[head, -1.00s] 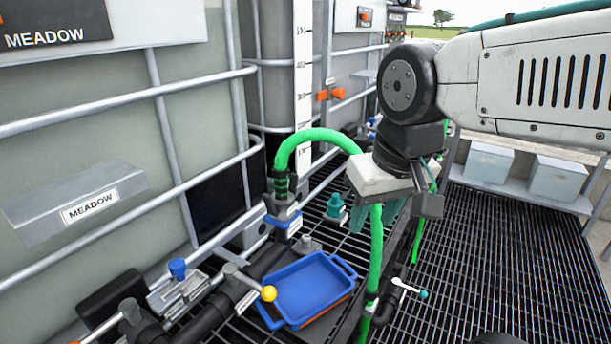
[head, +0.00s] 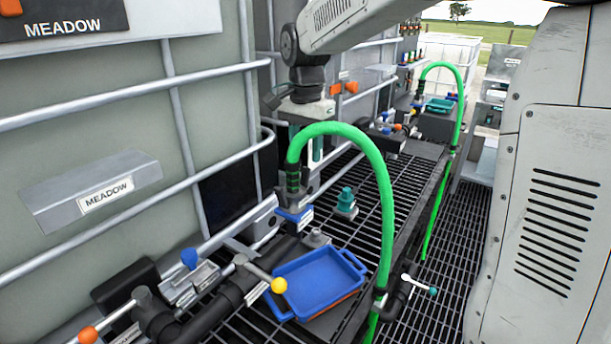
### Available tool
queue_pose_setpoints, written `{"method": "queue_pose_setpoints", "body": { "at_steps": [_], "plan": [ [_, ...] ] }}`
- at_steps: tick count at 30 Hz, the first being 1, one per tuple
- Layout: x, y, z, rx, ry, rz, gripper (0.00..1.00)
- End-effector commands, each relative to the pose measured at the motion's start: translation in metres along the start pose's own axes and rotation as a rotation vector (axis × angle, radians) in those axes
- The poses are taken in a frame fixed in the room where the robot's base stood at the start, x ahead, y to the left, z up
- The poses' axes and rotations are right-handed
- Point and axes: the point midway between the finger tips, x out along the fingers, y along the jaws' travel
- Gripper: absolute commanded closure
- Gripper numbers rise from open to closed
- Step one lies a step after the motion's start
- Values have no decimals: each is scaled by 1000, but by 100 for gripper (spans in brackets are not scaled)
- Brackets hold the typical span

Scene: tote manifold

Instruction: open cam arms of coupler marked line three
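A coupler (head: 294,217) with a blue band and a small white label stands at the near end of the looping green hose (head: 383,190). The label is too small to read, and its cam arms cannot be made out. My gripper (head: 306,143) points down just behind the hose's arch, above and slightly beyond the coupler. Its teal fingers look apart, with no object seen between them; the hose partly hides them. Another green hose (head: 464,85) arches at the far station, where coupler markings are not legible.
A blue tray (head: 318,283) sits on the grating below the coupler. A teal fitting (head: 346,201) stands to its right. A yellow-knobbed valve handle (head: 278,285) is at front left.

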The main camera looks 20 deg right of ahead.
Motion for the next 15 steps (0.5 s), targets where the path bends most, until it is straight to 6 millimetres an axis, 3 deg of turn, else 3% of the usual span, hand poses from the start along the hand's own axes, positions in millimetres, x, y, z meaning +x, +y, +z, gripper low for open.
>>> {"method": "queue_pose_setpoints", "body": {
  "at_steps": [9,15],
  "plan": [
    [49,1,0,0,-2,3,60],
    [69,0,0,-1,-1,1,60]
  ]
}}
